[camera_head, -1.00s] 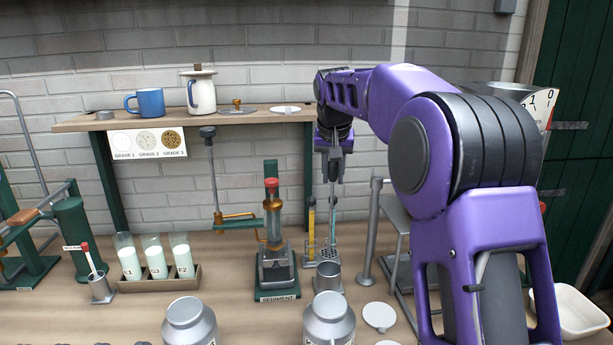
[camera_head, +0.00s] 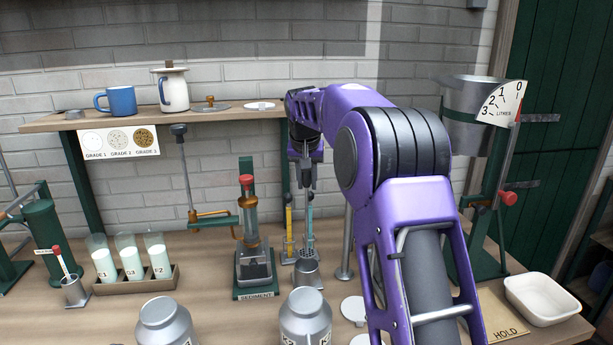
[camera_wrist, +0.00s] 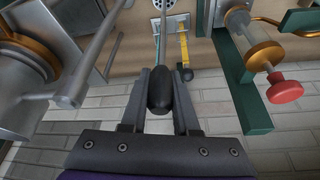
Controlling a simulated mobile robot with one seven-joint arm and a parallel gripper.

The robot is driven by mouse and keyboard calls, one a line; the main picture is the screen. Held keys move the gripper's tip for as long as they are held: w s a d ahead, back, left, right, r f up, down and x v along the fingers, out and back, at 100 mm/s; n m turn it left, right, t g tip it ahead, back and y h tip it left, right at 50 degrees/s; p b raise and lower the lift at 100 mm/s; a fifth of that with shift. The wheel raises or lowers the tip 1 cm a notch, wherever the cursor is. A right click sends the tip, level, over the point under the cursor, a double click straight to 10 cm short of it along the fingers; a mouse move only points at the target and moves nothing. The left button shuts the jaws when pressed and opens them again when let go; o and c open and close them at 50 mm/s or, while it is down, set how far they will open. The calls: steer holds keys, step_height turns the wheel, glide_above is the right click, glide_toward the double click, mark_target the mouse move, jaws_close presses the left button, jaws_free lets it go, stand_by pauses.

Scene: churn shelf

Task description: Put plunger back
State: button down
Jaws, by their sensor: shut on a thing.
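My gripper (camera_head: 306,183) is shut on the black knob of the plunger (camera_wrist: 160,92). The plunger hangs upright below my fingers as a thin rod, with a perforated disc (camera_head: 307,253) at its lower end. That disc shows just above the mouth of a small metal cup (camera_head: 307,273); I cannot tell whether it is inside the cup or behind it. A small rack beside the rod holds a yellow stick (camera_head: 288,220) and a bluish stick. The yellow stick (camera_wrist: 184,50) also shows near the knob in the wrist view.
The sediment tester (camera_head: 254,265) with a red knob stands close on the left. A metal post (camera_head: 347,245) stands on the right. Milk cans (camera_head: 306,315) are in front. The shelf (camera_head: 200,120) is above left; a white basin (camera_head: 542,299) is far right.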

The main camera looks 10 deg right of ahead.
mark_target(307, 207)
steer(key=shift+f+b, duration=2.65)
steer(key=shift+f, duration=1.95)
steer(key=c, duration=0.6)
jaws_free()
